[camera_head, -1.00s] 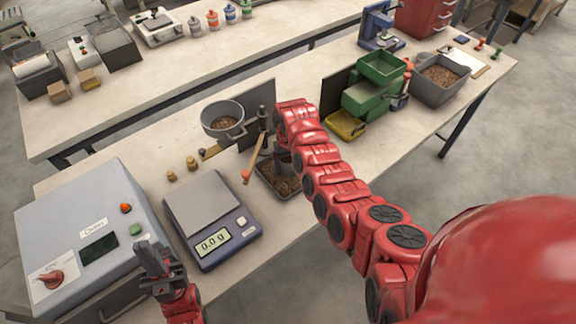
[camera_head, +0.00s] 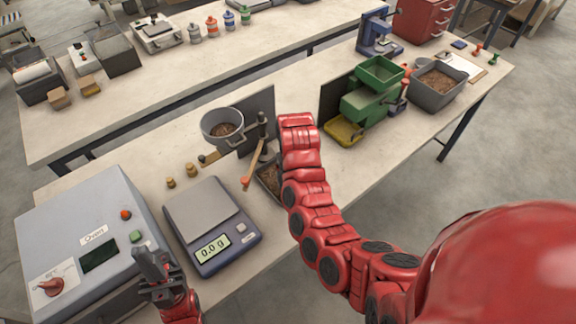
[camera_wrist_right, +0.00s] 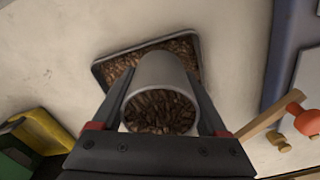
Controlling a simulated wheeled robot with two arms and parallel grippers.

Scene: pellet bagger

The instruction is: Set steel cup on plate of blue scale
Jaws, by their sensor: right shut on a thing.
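The steel cup (camera_wrist_right: 165,72) is between the fingers of my right gripper (camera_wrist_right: 163,84), which is shut on it. Brown pellets show inside the cup's mouth. In the wrist view it overlaps a dark tray (camera_wrist_right: 103,74) of pellets. In the head view my right arm hides the cup and right gripper. The blue scale (camera_head: 238,235) stands left of that arm, its grey plate (camera_head: 202,207) bare and its display at 0.0 g. The scale's edge also shows at the wrist view's right (camera_wrist_right: 283,50). My left gripper (camera_head: 151,254) is by the oven's front right; its finger gap is unclear.
The oven (camera_head: 75,222) stands left of the scale. Brass weights (camera_head: 191,169) stand behind the scale. A pot on a stand (camera_head: 222,126) and a wooden stick with a red end (camera_head: 254,162) are near the tray. A green machine (camera_head: 368,103) stands farther right.

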